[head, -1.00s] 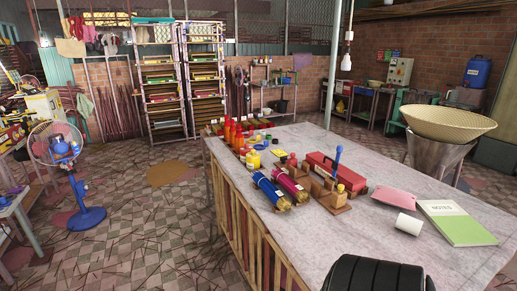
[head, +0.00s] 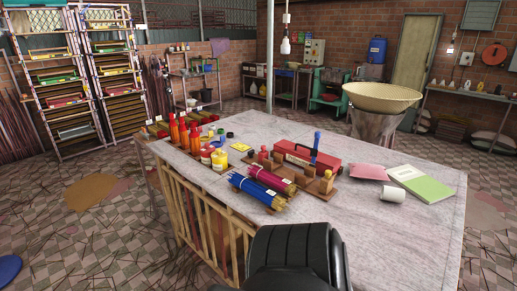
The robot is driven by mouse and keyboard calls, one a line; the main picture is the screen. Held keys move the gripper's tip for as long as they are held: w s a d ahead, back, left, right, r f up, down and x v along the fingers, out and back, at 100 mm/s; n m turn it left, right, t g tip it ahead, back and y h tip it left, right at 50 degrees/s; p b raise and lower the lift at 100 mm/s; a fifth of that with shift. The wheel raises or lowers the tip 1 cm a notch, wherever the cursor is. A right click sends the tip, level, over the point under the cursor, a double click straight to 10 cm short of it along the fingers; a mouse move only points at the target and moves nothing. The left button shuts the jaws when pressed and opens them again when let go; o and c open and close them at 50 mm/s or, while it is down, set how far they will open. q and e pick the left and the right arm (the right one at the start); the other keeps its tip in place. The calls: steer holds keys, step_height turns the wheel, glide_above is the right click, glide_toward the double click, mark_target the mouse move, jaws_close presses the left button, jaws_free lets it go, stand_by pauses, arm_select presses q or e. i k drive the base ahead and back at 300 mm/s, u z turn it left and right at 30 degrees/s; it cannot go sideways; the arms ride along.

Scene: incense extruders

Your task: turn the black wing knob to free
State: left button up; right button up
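I cannot make out a black wing knob in the head view; it may be hidden or too small to tell. A blue bundle of sticks (head: 222,187) and a magenta one (head: 262,176) lie in front of the rack on the left. Neither of my grippers shows; only a black ribbed part, apparently mine, rises at the bottom.
Red and orange bottles (head: 184,131) and a yellow jar (head: 219,160) stand on the table's left. A pink sheet (head: 367,171), a white mug (head: 393,196) and a green notebook (head: 424,184) lie right. A woven bowl (head: 382,97) stands behind. The front right tabletop is clear.

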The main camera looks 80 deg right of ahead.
mark_target(250, 153)
steer(key=z, duration=0.85)
steer(key=i, duration=3.9)
steer(key=z, duration=4.9)
